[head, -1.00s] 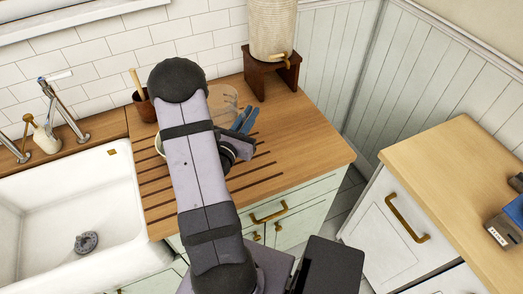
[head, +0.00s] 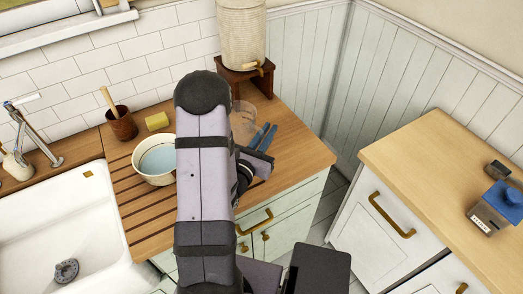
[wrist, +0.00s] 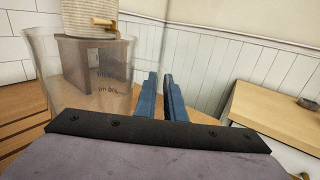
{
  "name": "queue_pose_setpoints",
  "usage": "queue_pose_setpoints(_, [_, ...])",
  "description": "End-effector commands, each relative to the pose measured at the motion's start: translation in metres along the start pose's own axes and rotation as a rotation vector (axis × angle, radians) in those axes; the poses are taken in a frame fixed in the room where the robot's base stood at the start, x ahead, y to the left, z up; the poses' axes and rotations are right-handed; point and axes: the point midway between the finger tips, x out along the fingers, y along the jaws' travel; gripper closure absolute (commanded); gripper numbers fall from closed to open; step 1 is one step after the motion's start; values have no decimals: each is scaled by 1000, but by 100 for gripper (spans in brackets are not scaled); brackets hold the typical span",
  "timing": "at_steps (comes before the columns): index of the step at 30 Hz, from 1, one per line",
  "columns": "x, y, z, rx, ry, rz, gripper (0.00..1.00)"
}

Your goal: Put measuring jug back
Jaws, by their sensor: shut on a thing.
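The measuring jug (wrist: 98,88) is clear, with dark markings on its side. It fills the left of the wrist view, beside the blue fingers. In the head view the jug (head: 243,117) shows faintly to the right of my arm, over the wooden worktop. My gripper (head: 262,137) has blue fingers, close together at the jug's right side. In the wrist view my gripper (wrist: 163,98) is shut on the jug, though its clear handle is hard to make out. I cannot tell whether the jug's base touches the worktop.
A ribbed water dispenser (head: 241,35) on a brown stand (head: 246,78) is behind the jug. A cream bowl (head: 155,158), yellow sponge (head: 157,121) and brown pot (head: 122,124) are left. A sink (head: 50,225) lies further left. A separate right counter (head: 425,160) holds a blue-topped box (head: 497,207).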

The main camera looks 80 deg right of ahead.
Motion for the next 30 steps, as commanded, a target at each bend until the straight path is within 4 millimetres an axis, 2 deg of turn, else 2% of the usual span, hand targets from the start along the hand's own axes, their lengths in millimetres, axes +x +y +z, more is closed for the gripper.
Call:
queue_pose_setpoints(4, [0, 0, -19, 0, 0, 0, 100])
queue_pose_setpoints(9, [0, 0, -34, 2, -2, 0, 100])
queue_pose_setpoints(20, [0, 0, -42, 2, -3, 0, 100])
queue_pose_setpoints(30, [0, 0, -72, 1, -1, 0, 100])
